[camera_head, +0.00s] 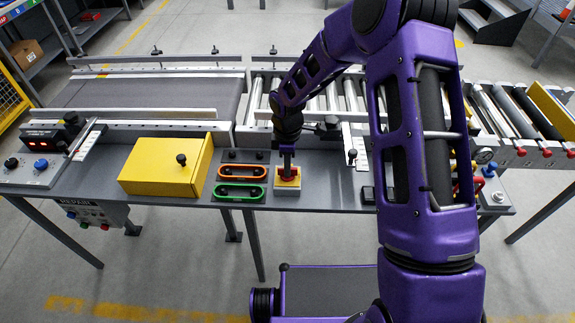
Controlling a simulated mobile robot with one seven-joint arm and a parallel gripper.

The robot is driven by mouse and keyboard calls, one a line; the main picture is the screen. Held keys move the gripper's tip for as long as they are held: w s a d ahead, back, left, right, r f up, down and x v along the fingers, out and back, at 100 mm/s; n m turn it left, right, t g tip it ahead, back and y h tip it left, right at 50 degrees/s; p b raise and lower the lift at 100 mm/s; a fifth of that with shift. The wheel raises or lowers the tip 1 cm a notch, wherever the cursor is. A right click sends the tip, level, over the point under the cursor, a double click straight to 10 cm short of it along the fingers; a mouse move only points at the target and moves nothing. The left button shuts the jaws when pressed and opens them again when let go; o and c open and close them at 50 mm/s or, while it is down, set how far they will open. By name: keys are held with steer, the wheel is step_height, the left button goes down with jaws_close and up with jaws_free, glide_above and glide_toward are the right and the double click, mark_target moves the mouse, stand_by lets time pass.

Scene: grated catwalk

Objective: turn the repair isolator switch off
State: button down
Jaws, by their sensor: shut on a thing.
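A small isolator switch (287,188) sits on the grey bench. It has a pale box, a yellow face and a red handle (289,174). My gripper (287,168) comes down from above onto the red handle and is shut on it. The fingers hide part of the handle, so I cannot tell its exact angle. No label is readable on this switch. A grey box marked REPAIR (84,211) with several buttons hangs under the bench's left front edge.
Left of the switch lie an orange-rimmed tray (242,172), a green-rimmed tray (240,192) and a yellow box with a black knob (160,168). A white plate with a lever (357,150) stands to the right. Conveyors (148,93) run behind the bench.

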stand_by(0.3)
steer(key=c, duration=0.9)
jaws_free()
steer(key=shift+r, duration=0.15)
step_height(320, 180, up, 17)
steer(key=shift+r+p, duration=0.1)
steer(key=shift+p, duration=0.75)
